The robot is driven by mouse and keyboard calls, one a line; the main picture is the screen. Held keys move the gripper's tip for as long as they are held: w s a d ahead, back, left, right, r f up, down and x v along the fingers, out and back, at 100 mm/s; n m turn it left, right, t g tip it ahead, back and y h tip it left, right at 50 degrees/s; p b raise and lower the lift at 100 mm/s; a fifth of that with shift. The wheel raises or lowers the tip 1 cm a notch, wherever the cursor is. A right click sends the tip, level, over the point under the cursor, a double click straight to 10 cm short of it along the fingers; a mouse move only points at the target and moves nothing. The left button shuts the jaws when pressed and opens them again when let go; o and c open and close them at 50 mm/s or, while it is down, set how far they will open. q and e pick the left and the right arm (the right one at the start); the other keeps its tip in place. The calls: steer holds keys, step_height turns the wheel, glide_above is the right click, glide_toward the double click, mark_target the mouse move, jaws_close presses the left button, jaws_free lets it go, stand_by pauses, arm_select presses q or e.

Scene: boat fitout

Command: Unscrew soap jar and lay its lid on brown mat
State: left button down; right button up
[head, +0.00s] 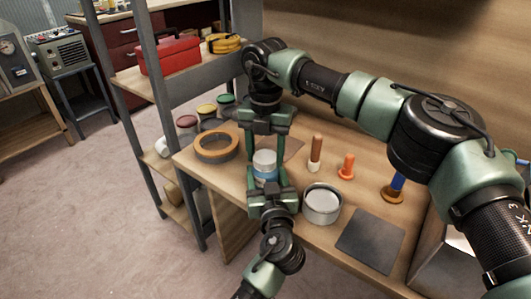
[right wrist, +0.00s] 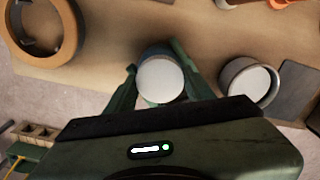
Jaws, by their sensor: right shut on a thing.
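The soap jar (head: 265,172) stands on the workbench, a blue body under a white lid (head: 264,157). My right gripper (head: 265,151) reaches down from above and is shut on the lid. In the right wrist view the round white lid (right wrist: 160,80) sits between green fingers. My left gripper (head: 267,180) comes from the front, its fingers on either side of the jar's body. Whether they press on it cannot be told. The brown mat (head: 293,146) lies flat behind the jar, partly hidden by the right gripper.
An orange-brown ring (head: 216,147) lies left of the jar. A metal can (head: 322,204) stands close on its right, with a dark grey mat (head: 370,241) beyond. A brown-handled tool (head: 316,152) and an orange piece (head: 347,166) stand behind. Shelf posts rise at left.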

steer(key=n, duration=0.8)
steer(key=shift+n, duration=0.4)
steer(key=n, duration=0.8)
steer(key=shift+r, duration=0.1)
steer(key=n, duration=0.4)
steer(key=shift+n, duration=0.4)
steer(key=n, duration=0.8)
steer(key=shift+n, duration=0.3)
steer(key=n, duration=0.5)
steer(key=shift+n, duration=0.4)
